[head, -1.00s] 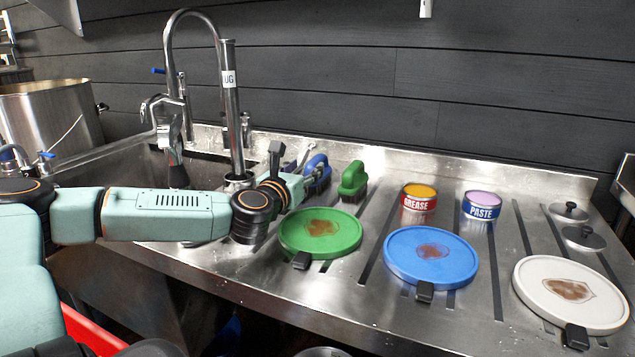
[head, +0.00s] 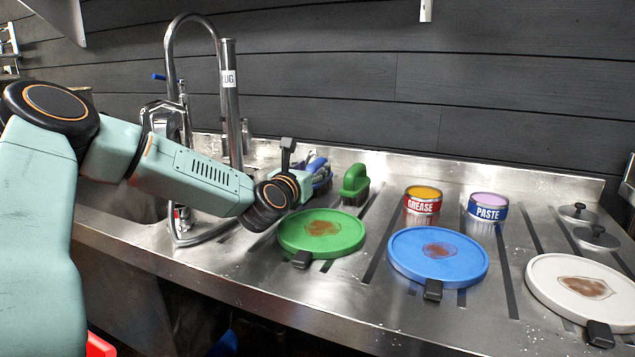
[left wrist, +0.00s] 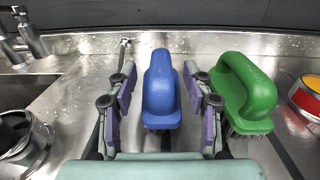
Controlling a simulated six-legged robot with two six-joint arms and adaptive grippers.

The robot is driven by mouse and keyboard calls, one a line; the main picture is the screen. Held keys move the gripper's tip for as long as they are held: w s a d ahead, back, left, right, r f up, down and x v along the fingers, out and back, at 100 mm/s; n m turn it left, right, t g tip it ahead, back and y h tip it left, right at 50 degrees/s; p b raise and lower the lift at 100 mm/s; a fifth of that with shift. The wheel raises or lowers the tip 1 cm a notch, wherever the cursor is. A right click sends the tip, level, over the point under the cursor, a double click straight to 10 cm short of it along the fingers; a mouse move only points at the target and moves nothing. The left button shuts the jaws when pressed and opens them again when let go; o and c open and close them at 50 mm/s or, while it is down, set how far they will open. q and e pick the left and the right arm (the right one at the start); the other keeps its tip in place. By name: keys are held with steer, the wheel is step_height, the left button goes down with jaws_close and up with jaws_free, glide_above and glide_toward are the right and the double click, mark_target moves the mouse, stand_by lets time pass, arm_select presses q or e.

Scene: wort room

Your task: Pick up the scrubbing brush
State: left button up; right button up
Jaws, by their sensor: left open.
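A blue scrubbing brush (left wrist: 160,88) stands on the steel counter, between the two open fingers of my left gripper (left wrist: 162,105) in the left wrist view. A gap shows on each side of its handle, so the fingers look apart from it. In the head view the blue brush (head: 318,166) is partly hidden behind my left gripper (head: 312,178). A green scrubbing brush (head: 355,184) stands just to the right, bristles down; it also shows in the left wrist view (left wrist: 243,92). My right gripper is in neither view.
A green lid (head: 321,231), a blue lid (head: 437,256) and a white lid (head: 579,290) lie along the counter, each with a brown stain. A grease tin (head: 421,205) and a paste tin (head: 487,213) stand behind them. A tall faucet (head: 231,110) rises left of the brushes.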

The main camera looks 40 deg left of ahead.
arm_select(q)
steer(key=shift+f+b+x, duration=0.2)
steer(key=shift+b+x, duration=0.2)
steer(key=shift+x, duration=0.6)
steer(key=shift+w+a+r, duration=0.15)
steer(key=shift+w, duration=0.3)
jaws_close()
